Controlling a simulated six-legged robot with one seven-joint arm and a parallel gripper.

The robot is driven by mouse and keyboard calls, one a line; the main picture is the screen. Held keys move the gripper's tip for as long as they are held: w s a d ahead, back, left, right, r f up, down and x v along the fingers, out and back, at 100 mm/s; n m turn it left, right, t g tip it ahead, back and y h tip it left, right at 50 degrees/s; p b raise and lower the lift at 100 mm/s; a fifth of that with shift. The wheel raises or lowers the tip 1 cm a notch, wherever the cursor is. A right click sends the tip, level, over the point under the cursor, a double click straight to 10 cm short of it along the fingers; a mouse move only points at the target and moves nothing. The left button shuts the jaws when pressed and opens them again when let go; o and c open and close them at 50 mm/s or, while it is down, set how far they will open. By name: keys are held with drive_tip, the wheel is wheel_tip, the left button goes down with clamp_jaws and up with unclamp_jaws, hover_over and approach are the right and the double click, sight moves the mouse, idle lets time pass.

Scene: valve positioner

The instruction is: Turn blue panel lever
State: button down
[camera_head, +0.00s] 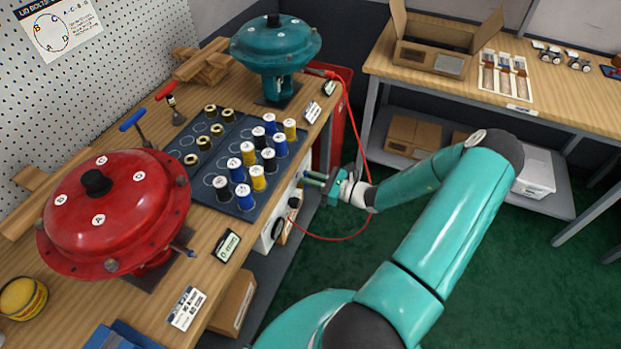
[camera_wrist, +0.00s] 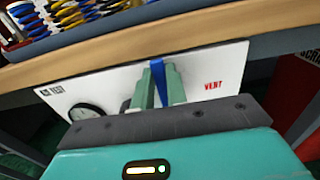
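The blue lever (camera_wrist: 158,80) stands upright on a white panel (camera_wrist: 215,75) in the wrist view, between my two green fingers. My gripper (camera_wrist: 161,88) has a finger on each side of the lever, with no clear gap showing. In the head view my gripper (camera_head: 316,178) reaches left to the panel (camera_head: 285,212) under the table's edge. The lever's base is hidden behind my gripper. A red "VENT" label is to the right of the lever, and a "TEST" label is at the panel's left.
A round gauge (camera_wrist: 87,112) sits left of my fingers. The wooden table edge (camera_wrist: 130,45) runs just above the panel. A red hose (camera_head: 349,120) hangs near my wrist. A red bin (camera_head: 335,112) stands behind. The green floor to the right is open.

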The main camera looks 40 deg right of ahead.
drive_tip(key=shift+d, duration=0.1)
idle(0.3)
drive_tip(key=m, duration=0.1)
drive_tip(key=w+d+m, duration=0.1)
drive_tip(key=m, duration=0.1)
drive_tip(key=d+m, duration=0.1)
drive_tip(key=m, duration=0.1)
drive_tip(key=shift+w+f, duration=0.15)
drive_tip(key=shift+f, duration=0.15)
drive_tip(key=m, duration=0.2)
drive_tip(key=d+f+m, duration=0.1)
drive_tip(key=m, duration=0.1)
drive_tip(key=w+m, duration=0.1)
drive_tip(key=shift+d+f+m, duration=0.35)
drive_tip(key=shift+m, duration=0.05)
drive_tip(key=shift+w+d+f+m, duration=0.15)
drive_tip(key=shift+f+m, duration=0.35)
drive_tip(key=shift+m, duration=0.65)
drive_tip(key=shift+d+f+m, duration=0.1)
drive_tip(key=shift+f+m, duration=0.45)
drive_tip(key=shift+m, duration=0.65)
drive_tip(key=shift+w+d+f+m, duration=0.15)
drive_tip(key=shift+f+m, duration=0.35)
drive_tip(key=shift+m, duration=0.65)
drive_tip(key=shift+s+f, duration=0.1)
